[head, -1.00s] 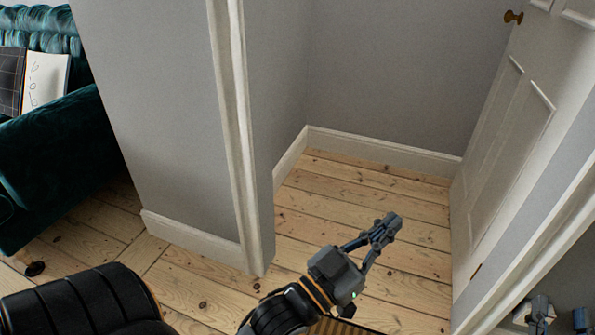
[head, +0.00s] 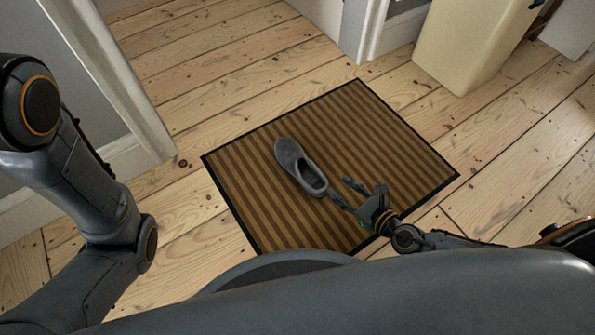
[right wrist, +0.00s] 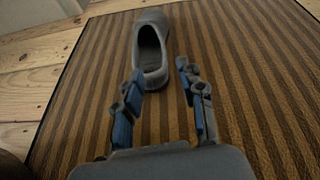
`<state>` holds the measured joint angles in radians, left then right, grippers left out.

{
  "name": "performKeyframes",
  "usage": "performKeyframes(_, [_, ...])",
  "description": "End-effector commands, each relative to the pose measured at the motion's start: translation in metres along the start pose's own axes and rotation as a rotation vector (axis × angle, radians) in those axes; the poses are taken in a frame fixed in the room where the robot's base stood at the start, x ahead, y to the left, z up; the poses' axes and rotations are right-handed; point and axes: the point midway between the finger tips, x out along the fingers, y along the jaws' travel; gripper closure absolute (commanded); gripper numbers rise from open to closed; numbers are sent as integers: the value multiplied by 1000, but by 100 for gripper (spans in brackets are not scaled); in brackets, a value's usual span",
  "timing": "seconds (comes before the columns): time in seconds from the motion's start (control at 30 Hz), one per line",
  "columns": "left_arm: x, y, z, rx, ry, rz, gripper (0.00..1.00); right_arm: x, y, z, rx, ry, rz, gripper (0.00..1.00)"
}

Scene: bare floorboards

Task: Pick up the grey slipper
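The grey slipper (head: 290,155) lies sole down on a striped brown mat, its open heel end toward my right gripper (head: 342,190). My right gripper is open and low over the mat, with its fingertips at the heel end. In the right wrist view, the slipper (right wrist: 152,28) lies ahead of the parted fingers (right wrist: 160,72). Its heel reaches between the tips, nearer the left finger. I cannot tell whether that finger touches it. My left arm shows at the left of the head view, but its gripper is out of sight.
The striped mat (head: 385,125) has a dark border and lies on bare floorboards (head: 215,75). A cream container (head: 465,45) stands beyond it at the upper right. A wall edge with white trim (head: 125,90) is at the left. Floor around the mat is clear.

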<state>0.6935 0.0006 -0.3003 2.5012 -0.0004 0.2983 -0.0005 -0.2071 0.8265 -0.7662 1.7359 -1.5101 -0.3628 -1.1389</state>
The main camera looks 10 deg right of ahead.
Motion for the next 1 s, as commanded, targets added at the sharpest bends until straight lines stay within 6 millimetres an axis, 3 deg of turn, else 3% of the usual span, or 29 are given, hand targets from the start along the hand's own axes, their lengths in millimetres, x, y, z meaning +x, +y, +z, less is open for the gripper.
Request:
performKeyframes(0.4, [-16,4,-8,0,9,1,100,72,-1,-4,-23,-1,-1,61])
performKeyframes(0.67, [-23,5,-10,0,8,1,100,92,0,-4,-22,-1,1,61])
performKeyframes(1.0, [-40,9,-16,0,9,2,100,135,0,-5,-20,1,0,61])
